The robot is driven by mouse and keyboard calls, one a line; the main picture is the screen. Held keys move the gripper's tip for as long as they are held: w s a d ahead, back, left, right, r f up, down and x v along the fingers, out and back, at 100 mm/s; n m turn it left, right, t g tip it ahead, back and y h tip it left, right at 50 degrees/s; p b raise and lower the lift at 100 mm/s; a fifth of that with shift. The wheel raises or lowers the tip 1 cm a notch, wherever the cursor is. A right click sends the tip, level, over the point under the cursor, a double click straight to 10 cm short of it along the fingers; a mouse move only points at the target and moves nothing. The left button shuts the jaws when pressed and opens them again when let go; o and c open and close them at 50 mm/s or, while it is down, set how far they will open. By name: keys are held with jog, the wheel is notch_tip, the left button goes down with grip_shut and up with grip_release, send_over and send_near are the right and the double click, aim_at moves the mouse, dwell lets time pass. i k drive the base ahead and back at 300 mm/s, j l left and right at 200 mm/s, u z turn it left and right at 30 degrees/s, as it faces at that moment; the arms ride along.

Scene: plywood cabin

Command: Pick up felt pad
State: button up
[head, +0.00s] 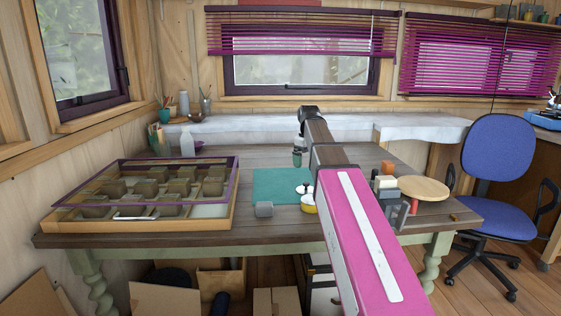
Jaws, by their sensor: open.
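No item is clearly recognisable as the felt pad at this size. A small grey block-like piece (264,209) with rounded edges lies near the front of the dark wooden table (240,232) and may be it. A flat teal mat (276,188) lies just behind it. My pink arm reaches over the table from the lower right. What looks like my gripper (298,158) hangs small and partly hidden beside the arm, above the back of the mat. It is open, with nothing seen in it. The arm hides part of the mat's right side.
A display case (233,196) with several greenish-brown blocks stands at the left. A yellow round item (308,204) sits beside the arm. A blue chair (499,180) stands at the far right.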

aim_at(263, 208)
jog(key=k, duration=0.95)
